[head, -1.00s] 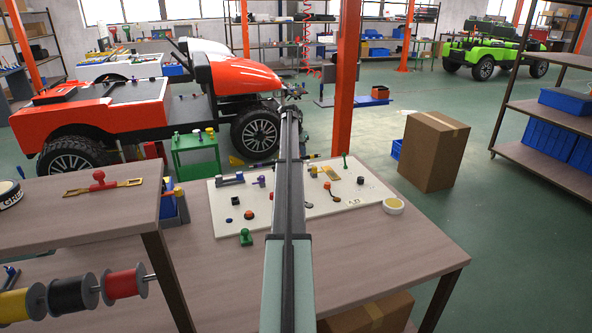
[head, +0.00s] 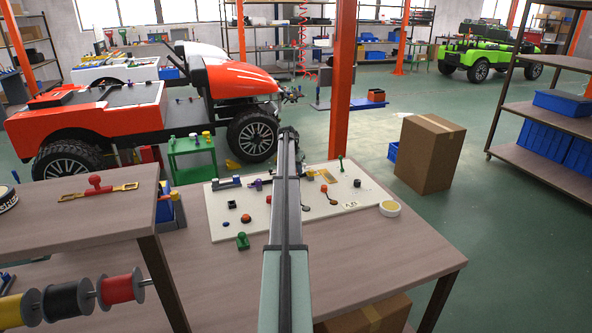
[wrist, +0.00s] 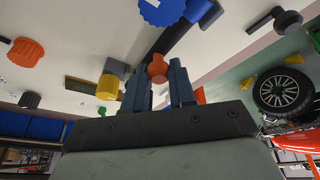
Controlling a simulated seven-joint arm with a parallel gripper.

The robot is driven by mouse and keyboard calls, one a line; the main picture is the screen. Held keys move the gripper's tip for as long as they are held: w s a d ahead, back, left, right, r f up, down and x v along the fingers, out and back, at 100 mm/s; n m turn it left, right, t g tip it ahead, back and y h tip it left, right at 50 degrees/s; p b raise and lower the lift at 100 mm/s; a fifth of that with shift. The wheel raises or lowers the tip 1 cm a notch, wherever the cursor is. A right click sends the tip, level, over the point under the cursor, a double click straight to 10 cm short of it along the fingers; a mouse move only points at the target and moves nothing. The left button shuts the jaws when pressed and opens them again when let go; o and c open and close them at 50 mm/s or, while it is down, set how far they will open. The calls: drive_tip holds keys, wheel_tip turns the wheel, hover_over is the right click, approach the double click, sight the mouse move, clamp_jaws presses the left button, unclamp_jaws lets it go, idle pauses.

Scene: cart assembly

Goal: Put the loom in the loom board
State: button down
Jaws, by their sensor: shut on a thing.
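The loom board (head: 225,233) is a white panel on the table, carrying several small coloured pegs and fittings; my arm covers its middle in the head view. In the wrist view my gripper (wrist: 160,88) is shut on a small orange piece, which seems to belong to the loom (wrist: 157,68). A dark bar or cable passes beside it, and I cannot tell whether it is part of the loom. The white board surface (wrist: 75,55) fills the upper left of the wrist view. The fingers and the loom are hidden behind my arm in the head view.
A blue knurled knob (wrist: 162,9) and a yellow-and-grey fitting (wrist: 108,86) are close to the fingers. A raised shelf (head: 85,215) stands at left. The table's front right is clear.

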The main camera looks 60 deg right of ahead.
drive_tip(key=c, duration=0.9)
unclamp_jaws()
drive_tip(key=v, duration=1.2)
drive_tip(key=shift+r, duration=0.1)
